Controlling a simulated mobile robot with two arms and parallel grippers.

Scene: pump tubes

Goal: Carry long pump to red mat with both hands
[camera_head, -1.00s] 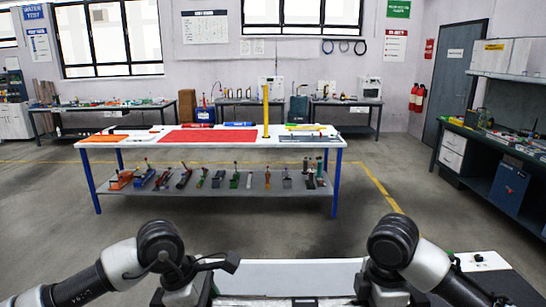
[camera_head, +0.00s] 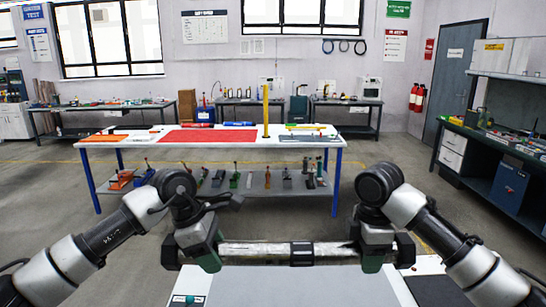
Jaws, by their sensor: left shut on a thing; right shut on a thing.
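The long pump (camera_head: 270,254) is a grey metal tube with a dark band near its middle. It lies level across the front of the head view, above a pale surface. My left gripper (camera_head: 208,252) is shut on its left end, and my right gripper (camera_head: 374,250) is shut on its right end. The jaws hide parts of both ends. The red mat (camera_head: 210,136) lies flat on the white-topped table ahead, left of the yellow post, well away from the pump.
The table (camera_head: 100,145) has blue legs and a lower shelf (camera_head: 290,187) with several small tools. A yellow post (camera_head: 265,112) stands on its top. A pale worktop (camera_head: 300,290) is close below the pump. A dark bench (camera_head: 500,160) stands at the right. Grey floor lies between.

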